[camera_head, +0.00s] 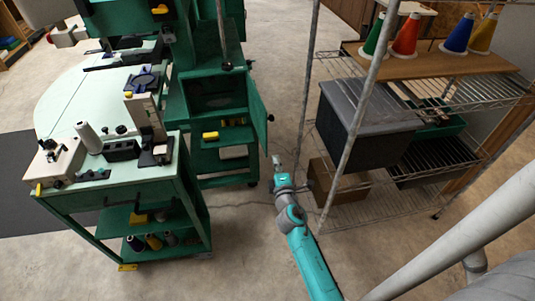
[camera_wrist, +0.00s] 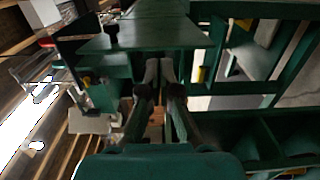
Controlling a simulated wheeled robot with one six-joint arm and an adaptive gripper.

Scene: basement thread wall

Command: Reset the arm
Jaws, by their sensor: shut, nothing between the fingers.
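My gripper (camera_head: 276,160) is at the end of my teal arm, low in the gap between the green machine and the wire shelf in the head view. It is small there. In the wrist view my gripper (camera_wrist: 160,68) shows its two dark fingers close together at the tips, with nothing held. Green metal framework (camera_wrist: 150,38) of the machine fills the view beyond the fingers. I cannot tell how far the fingers are from it.
A green machine with an open door (camera_head: 256,115) stands left of my arm. A green cart (camera_head: 125,180) is further left. A wire shelf (camera_head: 460,95) with a dark bin (camera_head: 365,130), a cardboard box (camera_head: 338,183) and thread cones (camera_head: 405,36) stands right. Floor (camera_head: 245,255) is clear in front.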

